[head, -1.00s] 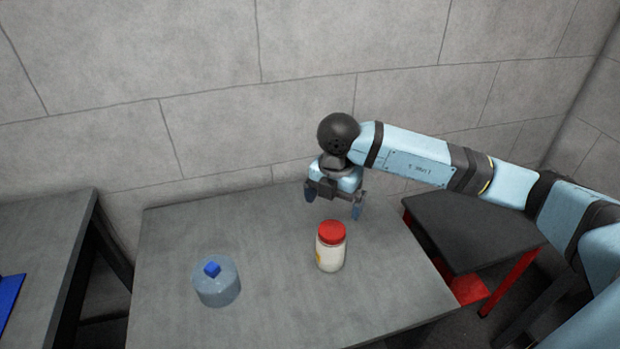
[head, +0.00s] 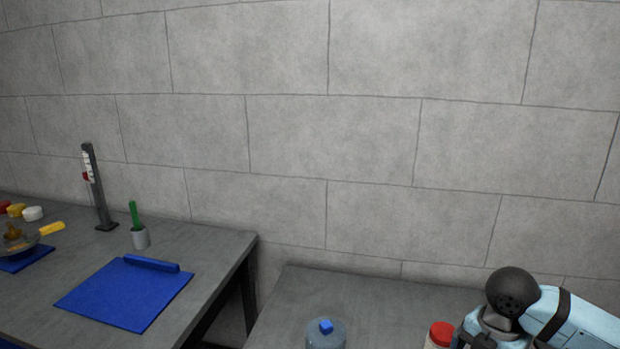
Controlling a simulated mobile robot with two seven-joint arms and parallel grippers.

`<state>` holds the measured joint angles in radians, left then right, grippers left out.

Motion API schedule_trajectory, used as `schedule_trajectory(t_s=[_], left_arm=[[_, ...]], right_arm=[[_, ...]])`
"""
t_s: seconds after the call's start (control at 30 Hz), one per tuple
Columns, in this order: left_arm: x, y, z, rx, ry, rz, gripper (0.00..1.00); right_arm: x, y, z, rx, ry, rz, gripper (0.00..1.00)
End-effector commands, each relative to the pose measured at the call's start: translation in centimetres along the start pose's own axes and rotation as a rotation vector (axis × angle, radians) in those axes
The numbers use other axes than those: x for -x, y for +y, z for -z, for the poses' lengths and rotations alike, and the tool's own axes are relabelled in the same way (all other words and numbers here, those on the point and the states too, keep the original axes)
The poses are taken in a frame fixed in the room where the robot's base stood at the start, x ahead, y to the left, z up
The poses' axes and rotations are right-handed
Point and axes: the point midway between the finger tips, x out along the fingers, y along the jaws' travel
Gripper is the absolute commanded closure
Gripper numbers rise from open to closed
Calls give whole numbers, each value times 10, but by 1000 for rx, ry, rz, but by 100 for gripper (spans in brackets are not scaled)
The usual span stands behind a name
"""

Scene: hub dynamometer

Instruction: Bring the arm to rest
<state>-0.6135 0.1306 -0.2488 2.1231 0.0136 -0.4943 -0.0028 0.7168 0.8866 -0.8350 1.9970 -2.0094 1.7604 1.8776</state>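My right arm (head: 560,318) comes in from the right edge at the lower right of the head view, its dark round wrist joint above the right-hand table (head: 390,300). The fingers of my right gripper are cut off by the bottom edge, so I cannot see whether they are open. The red-lidded jar (head: 440,335) shows just left of the wrist, partly cut off by the frame and overlapped by the arm. My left arm and gripper are not in view.
A clear blue container (head: 326,338) with a blue knob stands on the same table. The left table (head: 215,262) holds a blue clipboard-like sheet (head: 125,293), a grey cup with a green handle (head: 139,236), a dark upright stand (head: 98,190) and a pan (head: 20,240). A gap separates the tables.

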Motion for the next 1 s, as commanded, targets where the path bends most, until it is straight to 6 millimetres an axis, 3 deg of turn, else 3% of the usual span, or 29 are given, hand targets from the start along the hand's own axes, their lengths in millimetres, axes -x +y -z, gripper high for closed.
schedule_trajectory(t_s=[0.03,0.1,0.27,0.4,0.5,0.63,0.73,0.87,1.0], left_arm=[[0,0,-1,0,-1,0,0],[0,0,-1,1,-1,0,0],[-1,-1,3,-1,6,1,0],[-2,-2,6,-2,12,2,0],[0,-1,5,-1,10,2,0],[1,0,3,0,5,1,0],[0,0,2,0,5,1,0],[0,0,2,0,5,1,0],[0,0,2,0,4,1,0]], right_arm=[[-14,4,26,64,102,-30,0],[-24,10,57,140,233,-84,0],[-34,21,138,288,585,-279,0],[-18,31,211,325,950,-577,0],[4,40,242,226,1180,-858,0],[24,51,241,-76,1339,-1206,0],[15,53,218,-415,1336,-1396,0],[-31,38,184,-901,1192,-1470,0],[-98,4,168,-1301,986,-1349,0]])
